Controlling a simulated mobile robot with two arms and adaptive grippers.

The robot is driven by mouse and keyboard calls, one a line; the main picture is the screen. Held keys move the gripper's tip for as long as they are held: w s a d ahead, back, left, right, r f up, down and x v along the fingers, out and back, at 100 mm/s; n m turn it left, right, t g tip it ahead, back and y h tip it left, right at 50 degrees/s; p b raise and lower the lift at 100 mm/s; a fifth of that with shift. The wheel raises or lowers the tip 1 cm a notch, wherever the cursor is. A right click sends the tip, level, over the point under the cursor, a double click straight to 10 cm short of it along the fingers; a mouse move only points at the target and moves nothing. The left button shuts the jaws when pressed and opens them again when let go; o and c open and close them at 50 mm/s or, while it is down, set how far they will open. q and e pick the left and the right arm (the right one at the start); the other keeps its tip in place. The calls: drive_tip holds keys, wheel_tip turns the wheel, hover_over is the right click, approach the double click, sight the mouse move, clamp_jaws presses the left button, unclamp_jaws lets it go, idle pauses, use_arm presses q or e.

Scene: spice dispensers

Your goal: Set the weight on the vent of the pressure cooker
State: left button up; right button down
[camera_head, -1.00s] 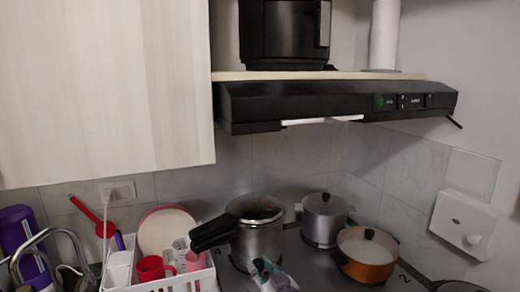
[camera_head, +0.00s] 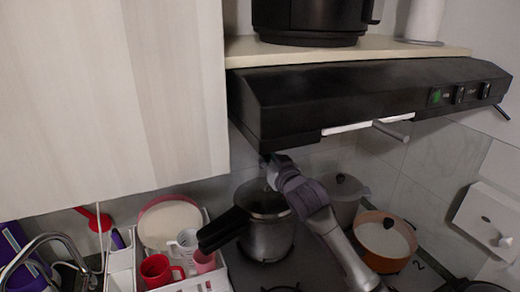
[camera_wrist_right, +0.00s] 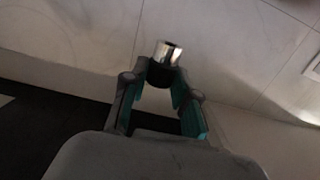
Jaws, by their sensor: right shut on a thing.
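The pressure cooker (camera_head: 265,240) stands on the stove in the head view. Its lid is dark, and a long black handle (camera_head: 222,230) points to the lower left. My right arm passes in front of its right side, and its vent cannot be made out. My right gripper (camera_head: 271,162) is above the cooker's lid, just under the range hood. In the right wrist view, my right gripper (camera_wrist_right: 162,84) is shut on the weight (camera_wrist_right: 167,54), a small cylinder with a shiny silver top and a dark lower part. My left gripper is not in view.
The black range hood (camera_head: 360,95) hangs close over the gripper. A grey pot (camera_head: 343,193) and an orange pan (camera_head: 385,238) stand right of the cooker. A white dish rack (camera_head: 122,270) with red cups is at the left. A pale cabinet (camera_head: 110,100) fills the upper left.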

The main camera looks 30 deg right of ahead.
sight(269, 193)
drive_tip(key=shift+r, duration=0.1)
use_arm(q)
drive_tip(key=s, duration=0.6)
use_arm(e)
drive_tip(key=shift+s+f+b, duration=0.4)
drive_tip(key=shift+s+f, duration=0.3)
drive_tip(key=shift+f, duration=0.05)
drive_tip(key=shift+s+f, duration=0.1)
drive_tip(key=shift+f, duration=0.15)
drive_tip(key=shift+f+b, duration=0.3)
drive_tip(key=shift+b, duration=0.1)
drive_tip(key=shift+f+b, duration=0.8)
drive_tip(key=shift+f, duration=0.6)
drive_tip(key=shift+r, duration=0.2)
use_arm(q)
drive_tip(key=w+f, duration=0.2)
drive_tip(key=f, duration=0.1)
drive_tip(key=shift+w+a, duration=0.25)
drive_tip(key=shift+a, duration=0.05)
